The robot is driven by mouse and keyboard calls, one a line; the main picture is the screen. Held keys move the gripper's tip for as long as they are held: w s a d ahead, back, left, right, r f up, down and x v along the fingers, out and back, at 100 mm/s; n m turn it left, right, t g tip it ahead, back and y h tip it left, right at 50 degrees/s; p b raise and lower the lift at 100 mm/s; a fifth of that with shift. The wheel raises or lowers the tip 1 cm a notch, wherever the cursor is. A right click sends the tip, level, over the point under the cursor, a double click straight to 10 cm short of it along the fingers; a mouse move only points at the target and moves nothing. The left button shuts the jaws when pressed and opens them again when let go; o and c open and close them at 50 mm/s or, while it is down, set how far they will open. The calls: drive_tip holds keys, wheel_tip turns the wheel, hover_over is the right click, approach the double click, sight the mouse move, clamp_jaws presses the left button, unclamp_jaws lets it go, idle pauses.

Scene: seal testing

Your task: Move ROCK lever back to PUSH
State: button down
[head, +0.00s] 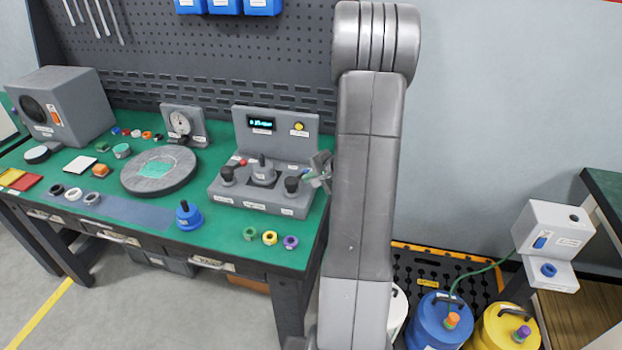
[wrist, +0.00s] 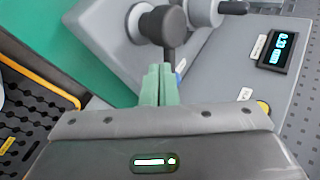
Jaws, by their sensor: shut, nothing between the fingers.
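A grey test unit (head: 262,197) stands on the green bench with three dark-knobbed levers: a left lever (head: 227,175), a middle lever (head: 263,168) and a right lever (head: 292,184). The labels are too small to read, so I cannot tell which one is ROCK or where PUSH is. My gripper (head: 320,178) is at the right side of the unit, beside the right lever. In the wrist view, the closed green fingers (wrist: 160,84) of my gripper point at a dark round-knobbed lever (wrist: 164,25). Their tips are close to its stem; I cannot tell whether they touch. Nothing is held.
The unit's upright panel (head: 275,135) with a lit display stands behind the levers. Coloured rings (head: 270,238) and a blue fitting (head: 188,216) lie in front. A round plate (head: 160,172) is to the left. My arm hides the bench's right end.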

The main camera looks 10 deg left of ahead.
sight(305, 171)
drive_tip(key=shift+w+f+n+g+b, duration=0.1)
drive_tip(key=shift+w+n+g+b, duration=0.1)
drive_tip(key=shift+n+g+b, duration=0.15)
drive_tip(key=shift+w+a+f+n+g+y+b, duration=0.1)
drive_tip(key=shift+w+a+n+g+y+b, duration=0.25)
drive_tip(key=shift+n+g+b, duration=0.4)
drive_tip(key=n+g+b, duration=0.1)
drive_tip(key=w+n+g+b, duration=0.1)
drive_tip(key=shift+w+a+n+y, duration=0.1)
drive_tip(key=shift+a+n+y, duration=0.2)
drive_tip(key=shift+n, duration=0.1)
drive_tip(key=shift+w+a+n+g, duration=0.2)
drive_tip(key=shift+n+g, duration=0.15)
drive_tip(key=shift+n, duration=0.15)
drive_tip(key=shift+w+a+n+g, duration=0.1)
drive_tip(key=shift+a+n+g, duration=0.05)
drive_tip(key=shift+n+g, duration=0.3)
drive_tip(key=n+g, duration=0.1)
drive_tip(key=a+n+g, duration=0.1)
drive_tip(key=n+h, duration=0.1)
drive_tip(key=shift+w+a+r+n+g+b, duration=0.2)
drive_tip(key=shift+w+a+n+g+b, duration=0.1)
drive_tip(key=shift+w+n+g+b, duration=0.1)
drive_tip(key=shift+a, duration=0.2)
drive_tip(key=shift+w+a+r, duration=0.1)
drive_tip(key=shift+a, duration=0.05)
